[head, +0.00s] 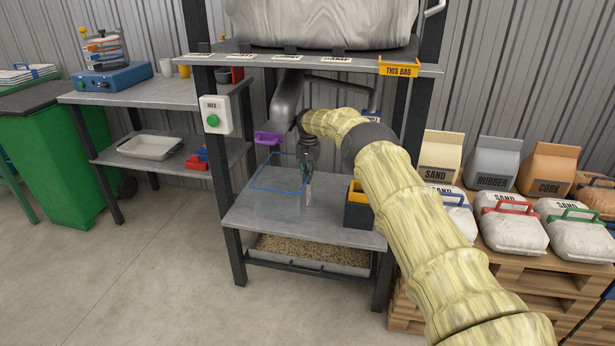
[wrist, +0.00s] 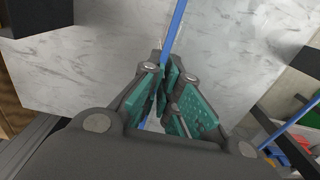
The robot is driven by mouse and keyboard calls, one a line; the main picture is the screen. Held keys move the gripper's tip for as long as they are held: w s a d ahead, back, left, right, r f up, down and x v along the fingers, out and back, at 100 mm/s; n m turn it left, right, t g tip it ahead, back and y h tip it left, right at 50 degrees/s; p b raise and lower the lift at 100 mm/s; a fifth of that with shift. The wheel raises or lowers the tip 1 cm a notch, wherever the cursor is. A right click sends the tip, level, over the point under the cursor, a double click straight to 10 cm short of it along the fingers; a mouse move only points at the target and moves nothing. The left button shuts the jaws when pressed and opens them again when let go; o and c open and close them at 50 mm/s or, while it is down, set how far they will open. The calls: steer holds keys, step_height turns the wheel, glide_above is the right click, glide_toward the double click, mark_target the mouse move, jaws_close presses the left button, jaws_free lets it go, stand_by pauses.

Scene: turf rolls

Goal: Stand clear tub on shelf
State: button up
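The clear tub (head: 278,205) with a blue rim is upright over the metal shelf (head: 330,225), on its left part. I cannot tell whether its base touches the shelf or hangs just above it. My gripper (head: 306,172) points down at the tub's right side. In the wrist view, the teal-padded fingers of my gripper (wrist: 166,70) come together on the blue rim of the tub (wrist: 175,30), with the rim running between the tips. The tub looks empty.
A purple-ended spout (head: 268,138) hangs above the tub. A black bin with a yellow rim (head: 359,212) stands at the shelf's right. Shelf posts stand at the corners, one carrying a green-button box (head: 214,116). A tray of grain (head: 310,252) lies below.

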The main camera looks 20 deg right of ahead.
steer(key=o, duration=0.4)
step_height(320, 180, up, 8)
steer(key=shift+f+p, duration=0.15)
steer(key=shift+p, duration=0.25)
steer(key=shift+s+d, duration=0.1)
